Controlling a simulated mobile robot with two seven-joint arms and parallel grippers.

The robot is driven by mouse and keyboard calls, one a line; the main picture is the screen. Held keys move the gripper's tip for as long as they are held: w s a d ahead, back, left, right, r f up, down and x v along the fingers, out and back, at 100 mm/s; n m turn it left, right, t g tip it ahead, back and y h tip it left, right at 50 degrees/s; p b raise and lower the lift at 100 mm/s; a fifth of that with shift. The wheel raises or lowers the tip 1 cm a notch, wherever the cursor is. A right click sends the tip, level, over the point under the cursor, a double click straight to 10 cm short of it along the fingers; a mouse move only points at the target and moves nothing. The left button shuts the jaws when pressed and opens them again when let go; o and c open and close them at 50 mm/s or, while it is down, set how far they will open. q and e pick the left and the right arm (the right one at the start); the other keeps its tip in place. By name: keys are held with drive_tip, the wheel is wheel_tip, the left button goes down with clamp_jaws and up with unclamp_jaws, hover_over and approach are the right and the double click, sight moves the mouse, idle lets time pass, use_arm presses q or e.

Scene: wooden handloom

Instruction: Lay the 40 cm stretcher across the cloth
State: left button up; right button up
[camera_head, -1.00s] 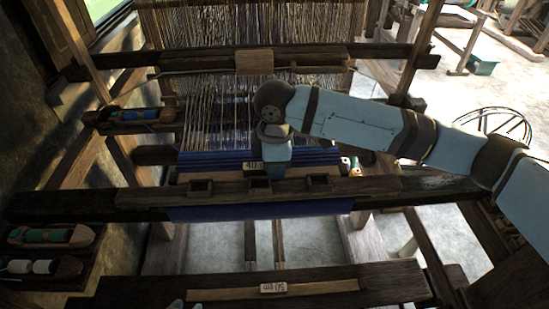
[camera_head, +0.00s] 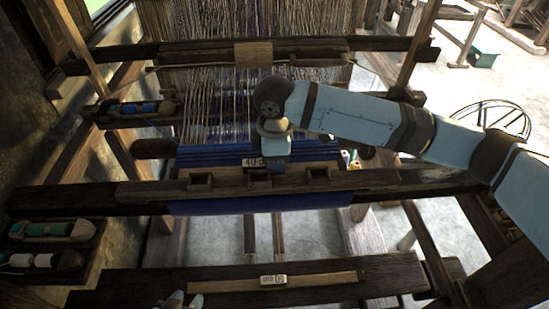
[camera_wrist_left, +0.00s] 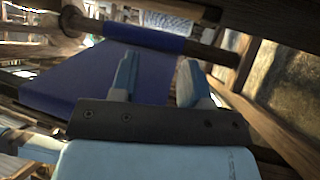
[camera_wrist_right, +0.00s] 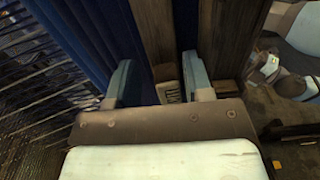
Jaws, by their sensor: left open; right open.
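The 40 cm stretcher (camera_head: 318,168) is a flat wooden strip with a white "40 c" label, lying crosswise over the blue cloth (camera_head: 205,155) just behind the front beam. My right gripper (camera_head: 275,163) is over its middle, hiding part of the label. In the right wrist view, the open fingers (camera_wrist_right: 155,85) stand on either side of the wooden strip (camera_wrist_right: 153,35) and its label (camera_wrist_right: 168,92); whether they touch it I cannot tell. My left gripper (camera_head: 183,300) is open and empty at the bottom edge. The left wrist view shows its fingers (camera_wrist_left: 158,80) before the hanging blue cloth (camera_wrist_left: 90,75).
The front beam (camera_head: 150,190) has several square sockets. A strip labelled 50 cm (camera_head: 230,284) lies on the bench at the bottom. Shuttle trays with spools (camera_head: 50,230) stand at left. Warp threads (camera_head: 215,110) stretch behind the cloth.

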use_arm(q)
drive_tip(key=shift+s+a+f, duration=0.1)
drive_tip(key=shift+a+f, duration=0.05)
drive_tip(key=shift+f, duration=0.1)
use_arm(e)
drive_tip(key=shift+s+f, duration=0.15)
drive_tip(key=shift+a, duration=0.1)
use_arm(q)
drive_tip(key=shift+r+p, duration=0.4)
drive_tip(key=shift+p, duration=0.15)
use_arm(e)
wheel_tip(320, 180, up, 14)
use_arm(q)
drive_tip(key=shift+a, duration=0.1)
